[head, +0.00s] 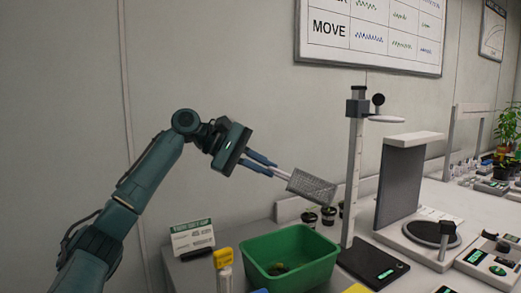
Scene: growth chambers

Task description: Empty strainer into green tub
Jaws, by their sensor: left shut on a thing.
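My left gripper (263,164) is shut on the pale handle of the strainer, holding it in the air. The strainer (312,187) is a grey mesh basket. It is tilted, with its far end lower and to the right, and it appears above the tub's back right part, not touching it. I cannot tell whether anything is inside the basket. The green tub (318,270) stands on the bench below, with a small dark green and brown clump (278,269) on its floor. My right gripper is not in view.
A stand with a tall post (352,175) and black base (373,265) is close to the tub's right. Small dark pots (328,215) are behind the tub. A yellow-capped tube (223,260) and a sign card (192,236) are at left. A grey panel device (400,185) stands further right.

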